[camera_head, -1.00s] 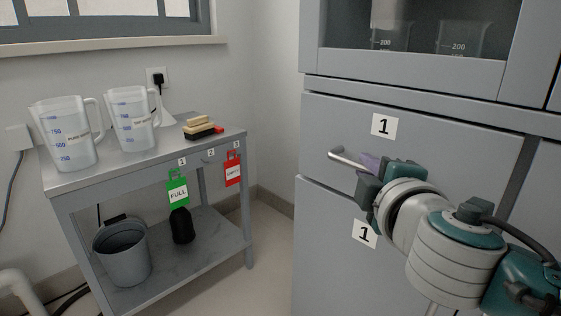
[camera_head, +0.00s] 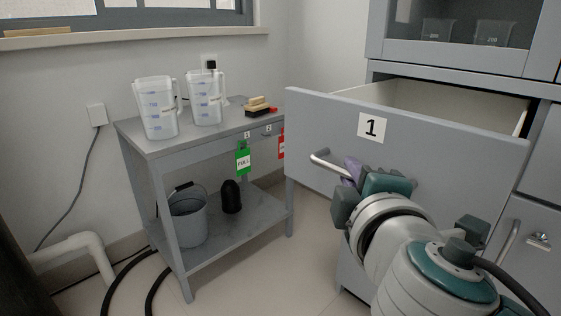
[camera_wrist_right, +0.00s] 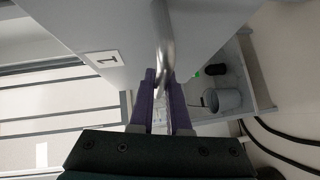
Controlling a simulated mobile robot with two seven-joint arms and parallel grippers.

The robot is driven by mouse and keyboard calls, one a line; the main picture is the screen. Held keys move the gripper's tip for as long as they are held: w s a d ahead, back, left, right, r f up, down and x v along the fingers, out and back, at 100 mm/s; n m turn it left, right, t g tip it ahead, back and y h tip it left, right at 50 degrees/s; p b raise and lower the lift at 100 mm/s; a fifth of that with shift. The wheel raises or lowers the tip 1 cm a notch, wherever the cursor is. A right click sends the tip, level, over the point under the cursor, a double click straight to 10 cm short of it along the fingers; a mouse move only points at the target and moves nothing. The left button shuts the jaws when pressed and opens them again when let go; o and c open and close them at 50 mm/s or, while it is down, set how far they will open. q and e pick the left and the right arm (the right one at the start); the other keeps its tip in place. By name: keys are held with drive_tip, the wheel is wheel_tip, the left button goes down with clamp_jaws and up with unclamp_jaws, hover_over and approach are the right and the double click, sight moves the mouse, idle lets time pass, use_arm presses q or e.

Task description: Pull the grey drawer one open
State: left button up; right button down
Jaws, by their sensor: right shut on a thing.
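The grey drawer one (camera_head: 430,143), with a white "1" label on its front, stands pulled well out of the grey cabinet in the head view. Its pale inside shows behind the front panel. Its metal bar handle (camera_head: 328,164) sticks out from the front. My right gripper (camera_head: 352,170) is shut on this handle; its purple fingers sit on either side of the bar. In the right wrist view the handle (camera_wrist_right: 162,40) runs between the purple fingers (camera_wrist_right: 161,88). The arm hides part of the drawer front's lower right. My left gripper is not in view.
A grey side table (camera_head: 180,143) stands left of the drawer, carrying two clear measuring jugs (camera_head: 155,108) and a wooden-topped brush (camera_head: 260,106). A grey bucket (camera_head: 188,218) and a black object (camera_head: 231,197) sit on its lower shelf. Black hoses lie on the floor.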

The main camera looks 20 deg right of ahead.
drive_tip(key=shift+s+a, duration=0.3)
drive_tip(key=shift+a, duration=0.5)
drive_tip(key=c, duration=0.9)
unclamp_jaws()
drive_tip(key=p+v, duration=0.1)
drive_tip(key=v, duration=0.9)
